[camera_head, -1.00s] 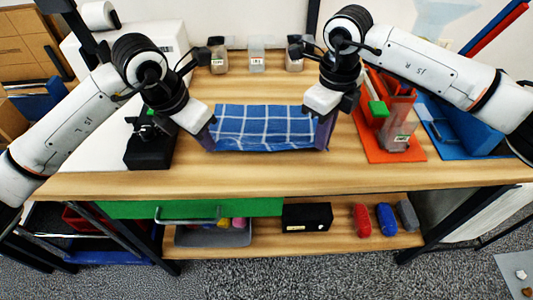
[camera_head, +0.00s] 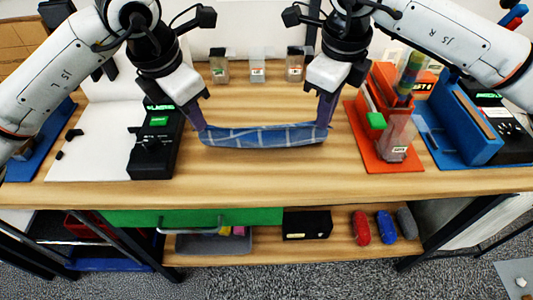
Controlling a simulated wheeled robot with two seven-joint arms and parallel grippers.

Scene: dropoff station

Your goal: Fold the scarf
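The scarf (camera_head: 264,136) is blue with a white grid pattern. It is stretched between my two grippers as a narrow band over the middle of the table, sagging slightly. My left gripper (camera_head: 199,128) points down with its purple fingers at the scarf's left end. My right gripper (camera_head: 326,127) holds the right end in the same way. Both grippers look shut on the scarf. Whether its lower edge touches the table cannot be told for sure.
The wooden table (camera_head: 260,172) is clear in front of and behind the scarf. A black device (camera_head: 155,150) stands at left, an orange rack (camera_head: 385,120) with a green block and a blue station (camera_head: 470,120) at right. Several clear bottles (camera_head: 257,68) line the back.

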